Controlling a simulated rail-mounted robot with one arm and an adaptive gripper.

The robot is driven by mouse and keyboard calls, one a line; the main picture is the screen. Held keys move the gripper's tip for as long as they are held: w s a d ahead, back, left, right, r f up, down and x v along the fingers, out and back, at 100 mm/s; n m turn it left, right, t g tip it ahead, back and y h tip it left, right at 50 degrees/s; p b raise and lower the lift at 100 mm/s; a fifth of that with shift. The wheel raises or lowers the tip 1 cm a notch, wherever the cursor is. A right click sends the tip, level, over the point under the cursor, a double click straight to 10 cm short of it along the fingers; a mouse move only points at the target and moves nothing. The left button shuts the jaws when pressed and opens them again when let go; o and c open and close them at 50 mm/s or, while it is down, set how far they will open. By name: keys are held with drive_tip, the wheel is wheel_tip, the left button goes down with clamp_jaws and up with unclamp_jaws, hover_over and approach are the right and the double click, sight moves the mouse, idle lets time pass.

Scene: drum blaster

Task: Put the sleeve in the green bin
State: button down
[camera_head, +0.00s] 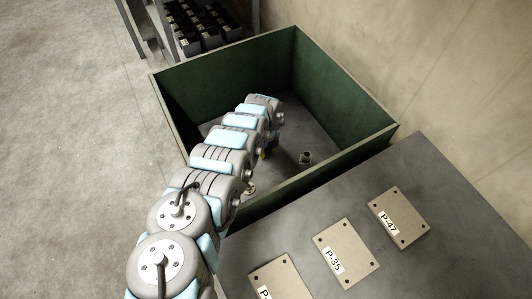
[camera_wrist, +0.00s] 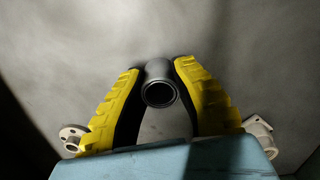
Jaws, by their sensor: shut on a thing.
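The sleeve (camera_wrist: 159,90) is a short dark grey tube with an open round end, seen in the wrist view. My gripper (camera_wrist: 158,70) has two yellow ribbed fingers shut on it, one on each side. The green bin (camera_head: 338,91) is a large open box in the head view. My arm reaches over its near-left side, and my gripper is down inside it, mostly hidden behind my arm with only a bit of yellow showing. The sleeve is hidden in the head view. I cannot tell whether it touches the bin floor (camera_wrist: 230,40).
A small metal part (camera_head: 305,158) lies on the bin floor right of my gripper; another (camera_head: 250,188) lies to its lower left. A grey table (camera_head: 420,170) with labelled plates (camera_head: 346,252) adjoins the bin's near side. A rack of dark trays (camera_head: 205,25) stands behind.

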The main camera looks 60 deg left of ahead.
sight(267, 149)
drive_tip(key=shift+w+a, duration=0.1)
drive_tip(key=shift+f, duration=0.1)
drive_tip(key=c, duration=0.9)
unclamp_jaws()
drive_tip(key=shift+d+r+p, duration=0.15)
drive_tip(key=shift+r+p, duration=1.4)
drive_tip(key=shift+r, duration=1.5)
drive_tip(key=shift+d+r+p, duration=0.1)
drive_tip(key=shift+r+p, duration=1.45)
drive_tip(key=shift+r, duration=1.5)
drive_tip(key=shift+w, duration=0.1)
